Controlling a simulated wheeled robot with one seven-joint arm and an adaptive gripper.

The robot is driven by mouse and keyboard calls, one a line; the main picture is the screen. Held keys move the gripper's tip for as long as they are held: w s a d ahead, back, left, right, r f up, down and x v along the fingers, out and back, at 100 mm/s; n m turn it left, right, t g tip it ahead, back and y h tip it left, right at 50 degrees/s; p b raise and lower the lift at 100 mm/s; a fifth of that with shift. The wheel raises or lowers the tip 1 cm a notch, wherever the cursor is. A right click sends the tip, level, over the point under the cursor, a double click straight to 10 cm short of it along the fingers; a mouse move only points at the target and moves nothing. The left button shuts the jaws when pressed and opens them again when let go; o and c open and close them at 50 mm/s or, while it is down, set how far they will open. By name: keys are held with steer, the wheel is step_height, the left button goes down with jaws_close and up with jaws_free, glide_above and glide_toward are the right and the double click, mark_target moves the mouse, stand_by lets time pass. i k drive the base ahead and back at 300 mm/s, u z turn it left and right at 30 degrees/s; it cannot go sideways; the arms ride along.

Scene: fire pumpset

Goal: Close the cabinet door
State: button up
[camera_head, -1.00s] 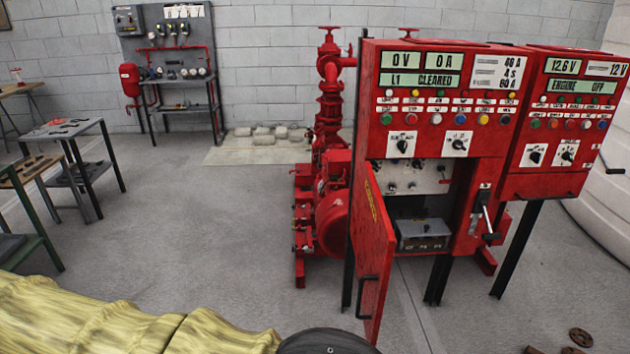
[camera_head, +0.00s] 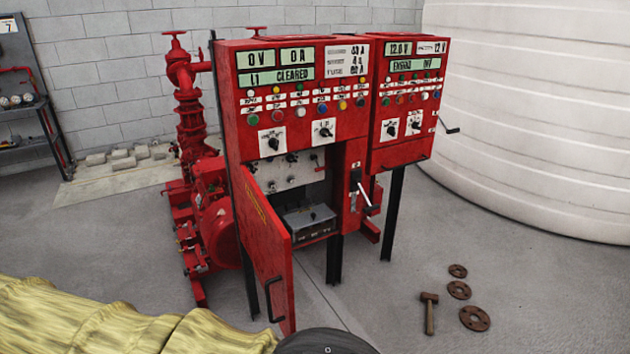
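The red control cabinet (camera_head: 285,110) stands on dark legs in the middle of the head view. Its lower red door (camera_head: 263,240) hangs open, swung out toward me on its left side. A dark bar handle (camera_head: 273,300) is on the door near its lower free edge. Inside the opening are a pale panel with knobs and a grey box (camera_head: 308,222). My gripper is not in view, so its place relative to the door does not show.
A second red panel (camera_head: 405,100) adjoins on the right. A red pump (camera_head: 205,200) stands behind left. A hammer (camera_head: 429,312) and several rusty rings (camera_head: 475,318) lie on the right floor. A white tank (camera_head: 540,120) fills the right back. Yellow fabric-like material (camera_head: 90,320) covers the lower left.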

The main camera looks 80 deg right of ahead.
mark_target(270, 245)
steer(key=z, duration=2.35)
steer(key=k, duration=0.2)
